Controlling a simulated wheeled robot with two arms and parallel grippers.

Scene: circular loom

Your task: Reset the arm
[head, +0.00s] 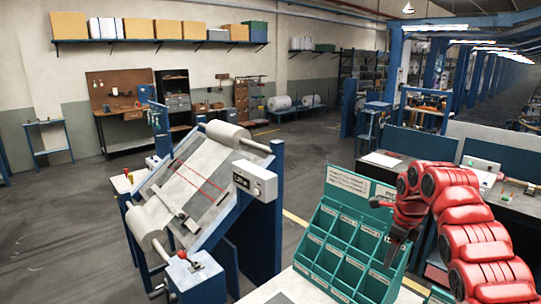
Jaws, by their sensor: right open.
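My right arm (462,222) is red and comes in from the lower right, bent over at its top. Its dark right gripper (392,252) points down at the right side of the green compartment rack (345,182). The gripper looks empty, with its jaws apart. I cannot tell whether it touches the rack. My left arm and left gripper are not in view.
The green rack with labelled compartments stands on a light table (285,287). A blue-framed machine with white rolls (228,134) stands to the left. Desks with blue partitions (417,145) are behind my arm. Grey floor (60,235) is clear at the left.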

